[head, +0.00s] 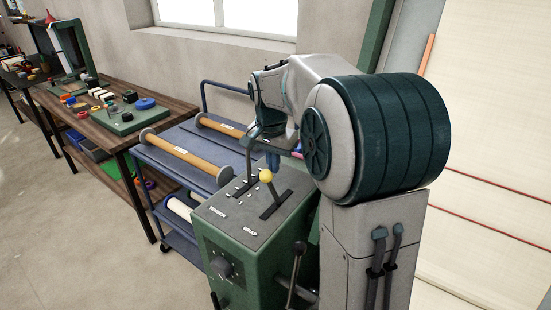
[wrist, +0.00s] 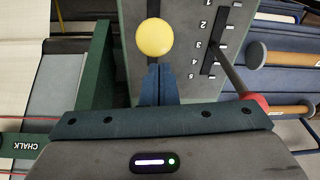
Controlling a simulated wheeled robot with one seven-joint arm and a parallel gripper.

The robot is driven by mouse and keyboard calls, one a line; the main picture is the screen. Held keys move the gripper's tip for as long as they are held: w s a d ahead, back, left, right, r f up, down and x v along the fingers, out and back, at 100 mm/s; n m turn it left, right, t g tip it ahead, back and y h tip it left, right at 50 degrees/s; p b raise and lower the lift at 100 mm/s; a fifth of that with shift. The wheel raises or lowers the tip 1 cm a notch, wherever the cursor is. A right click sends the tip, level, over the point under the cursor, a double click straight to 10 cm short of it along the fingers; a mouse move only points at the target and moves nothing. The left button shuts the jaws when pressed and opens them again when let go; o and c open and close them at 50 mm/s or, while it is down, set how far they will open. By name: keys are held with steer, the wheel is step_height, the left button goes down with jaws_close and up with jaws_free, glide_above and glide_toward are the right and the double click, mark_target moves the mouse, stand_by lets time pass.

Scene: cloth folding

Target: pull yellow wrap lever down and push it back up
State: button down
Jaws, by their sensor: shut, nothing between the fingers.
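The yellow lever knob (head: 266,175) stands on a short stalk in a slot on top of the green control box (head: 225,253). In the wrist view the yellow knob (wrist: 154,38) is just beyond the fingertips, close to them. My gripper (head: 272,160) is shut and empty, its fingers pointing down behind the knob in the head view. The shut fingers (wrist: 158,72) also show in the wrist view. I cannot tell whether they touch the knob. A second lever stands in a numbered slot (wrist: 214,40) beside it.
A blue cart (head: 158,153) with wooden rollers (head: 186,157) stands behind and left of the box. A black-knobbed lever (head: 299,248) is on the box's right side. A workbench (head: 112,135) with small items is at left. The floor at left front is clear.

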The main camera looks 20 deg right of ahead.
step_height(320, 180, up, 10)
steer(key=s+a+f+n, duration=0.1)
steer(key=s+f+n, duration=0.2)
steer(key=s, duration=0.4)
steer(key=s+a+f+n+t, duration=0.1)
steer(key=s+a+f+n, duration=0.1)
steer(key=s+f, duration=0.4)
steer(key=s+a+f+n+y, duration=0.1)
steer(key=s+f+n, duration=0.3)
steer(key=s, duration=0.6)
steer(key=shift+a+f+t, duration=0.3)
steer(key=shift+f, duration=0.1)
steer(key=shift+d, duration=0.15)
